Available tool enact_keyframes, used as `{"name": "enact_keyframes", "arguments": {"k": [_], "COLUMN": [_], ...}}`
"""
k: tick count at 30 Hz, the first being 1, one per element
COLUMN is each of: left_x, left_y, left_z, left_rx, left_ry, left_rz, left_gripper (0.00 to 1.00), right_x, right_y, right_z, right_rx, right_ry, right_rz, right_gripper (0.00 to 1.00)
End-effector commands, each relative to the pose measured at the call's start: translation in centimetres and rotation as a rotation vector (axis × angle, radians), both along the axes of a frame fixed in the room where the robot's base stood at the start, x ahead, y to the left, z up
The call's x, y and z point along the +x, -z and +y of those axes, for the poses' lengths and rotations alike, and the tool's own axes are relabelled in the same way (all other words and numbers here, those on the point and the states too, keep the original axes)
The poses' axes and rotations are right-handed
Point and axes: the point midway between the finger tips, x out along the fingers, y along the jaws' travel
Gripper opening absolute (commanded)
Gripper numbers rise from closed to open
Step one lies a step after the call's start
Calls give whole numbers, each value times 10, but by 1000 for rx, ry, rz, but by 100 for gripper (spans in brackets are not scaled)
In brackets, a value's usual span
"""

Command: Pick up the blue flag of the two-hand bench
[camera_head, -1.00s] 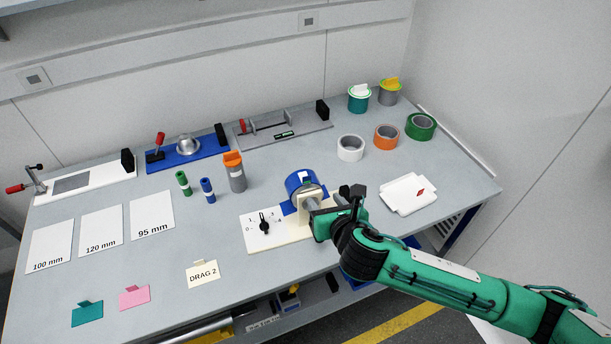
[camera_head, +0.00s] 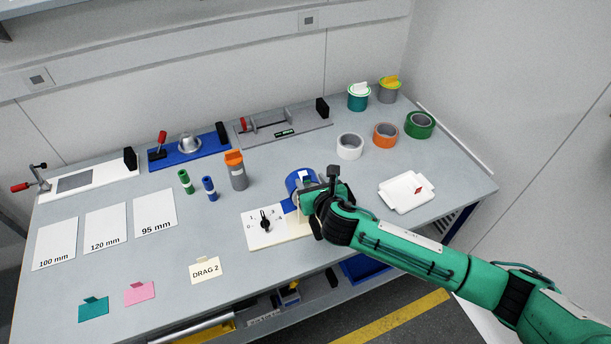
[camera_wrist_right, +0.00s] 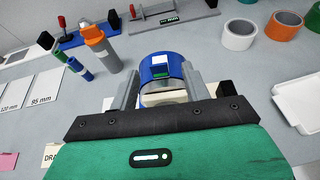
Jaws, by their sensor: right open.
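A blue round piece (camera_head: 299,177) stands on the bench behind a cream board (camera_head: 262,236) with a black knob. In the right wrist view, the blue piece (camera_wrist_right: 153,65) carries a small tab with white and green on it. I cannot tell for sure whether this is the blue flag. My right gripper (camera_head: 310,188) is open close above the board. In the right wrist view, the fingers of my right gripper (camera_wrist_right: 160,84) appear on either side of the blue piece's lower part. The gripper hides part of it in the head view. My left gripper is out of view.
An orange-topped grey cylinder (camera_head: 237,177) and small blue (camera_head: 209,189) and green (camera_head: 186,182) cylinders stand to the left. A white tray (camera_head: 406,192) lies to the right, with tape rolls (camera_head: 385,135) behind. Teal (camera_head: 93,311) and pink (camera_head: 139,293) tags lie front left.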

Motion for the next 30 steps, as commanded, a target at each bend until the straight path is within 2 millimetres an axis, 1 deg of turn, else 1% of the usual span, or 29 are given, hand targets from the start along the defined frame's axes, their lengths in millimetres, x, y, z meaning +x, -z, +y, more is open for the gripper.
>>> {"name": "enact_keyframes", "arguments": {"k": [1,3,9,12,19,20,24,27,30], "left_x": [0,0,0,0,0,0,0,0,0], "left_y": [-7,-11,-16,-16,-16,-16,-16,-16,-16], "left_z": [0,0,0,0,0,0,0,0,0], "left_rx": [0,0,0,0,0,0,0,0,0], "left_ry": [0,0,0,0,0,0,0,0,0], "left_rz": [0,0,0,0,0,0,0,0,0], "left_gripper": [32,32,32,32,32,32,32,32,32], "right_x": [5,13,31,34,35,35,35,35,35], "right_y": [-1,3,12,15,16,16,15,15,15], "right_z": [3,6,12,14,13,14,14,14,13], "right_rx": [1,0,0,0,0,0,0,0,0], "right_ry": [0,1,0,-1,-1,-1,-1,-1,-1], "right_rz": [1,2,1,0,0,0,0,1,1], "right_gripper": [48,48,48,48,48,46,19,2,1]}}
